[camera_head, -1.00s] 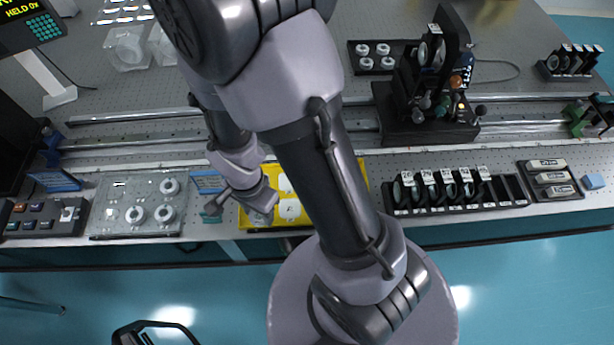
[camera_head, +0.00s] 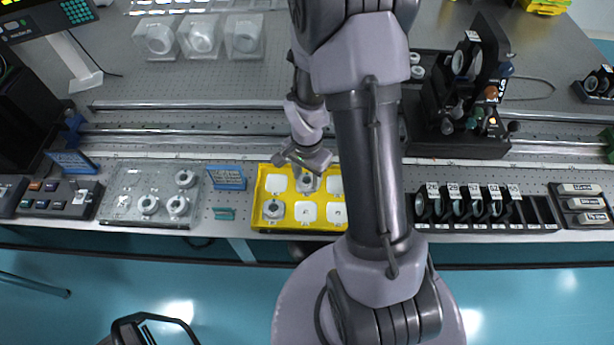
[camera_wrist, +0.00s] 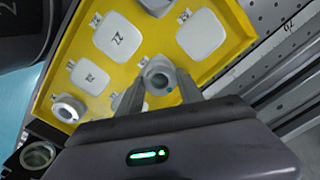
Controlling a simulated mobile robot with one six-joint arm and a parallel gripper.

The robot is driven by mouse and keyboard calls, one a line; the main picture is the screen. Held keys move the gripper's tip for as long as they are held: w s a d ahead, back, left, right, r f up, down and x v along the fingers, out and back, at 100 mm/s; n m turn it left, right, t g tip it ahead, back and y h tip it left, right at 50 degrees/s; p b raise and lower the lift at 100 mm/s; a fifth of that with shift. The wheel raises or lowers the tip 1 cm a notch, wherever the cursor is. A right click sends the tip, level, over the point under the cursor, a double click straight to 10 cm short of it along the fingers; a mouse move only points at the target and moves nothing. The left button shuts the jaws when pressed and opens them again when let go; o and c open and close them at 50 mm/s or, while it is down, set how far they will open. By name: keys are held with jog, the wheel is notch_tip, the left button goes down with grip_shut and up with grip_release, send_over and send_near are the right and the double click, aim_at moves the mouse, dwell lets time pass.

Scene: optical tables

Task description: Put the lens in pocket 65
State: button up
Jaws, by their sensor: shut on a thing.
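The lens (camera_wrist: 158,77) is a small grey-white ring with a dark centre, held between the two fingertips of my gripper (camera_wrist: 157,88) in the wrist view. In the head view, my gripper (camera_head: 305,165) is over the back middle of the yellow tray (camera_head: 257,212), with the lens (camera_head: 306,183) below it. Whether the lens touches the tray floor cannot be told. The tray has white square pockets in two rows. Another ring (camera_head: 274,208) sits in the front left pocket, also in the wrist view (camera_wrist: 68,108).
A clear tray with several rings (camera_head: 120,207) and a blue sign (camera_head: 227,178) stand left of the yellow tray. A black rack of lens holders (camera_head: 540,212) stands right. Rails (camera_head: 190,131) run behind. The table's front edge is close to the tray.

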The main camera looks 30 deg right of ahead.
jog(key=o, duration=1.4)
jog(key=shift+f, duration=0.15)
notch_tip(320, 180, up, 12)
jog(key=p, duration=0.5)
notch_tip(320, 180, up, 10)
jog(key=f+n+t, duration=0.1)
jog(key=n+t, duration=0.1)
send_over(307, 180)
jog(key=a, duration=0.4)
jog(key=s+a+r+n+t, duration=0.1)
jog(key=s+a+r+n, duration=0.1)
jog(key=s+a+r, duration=0.1)
jog(key=s+a+r+n+t+y, duration=0.1)
jog(key=s+a+r+n, duration=0.1)
jog(key=s+a+r, duration=0.2)
jog(key=s+a+r+n+t+y, duration=0.1)
jog(key=s+a+r+n, duration=0.2)
jog(key=r, duration=0.3)
jog(key=shift+s+a+r+t, duration=0.3)
jog(key=shift+s+a+t, duration=0.1)
jog(key=shift+s, duration=0.25)
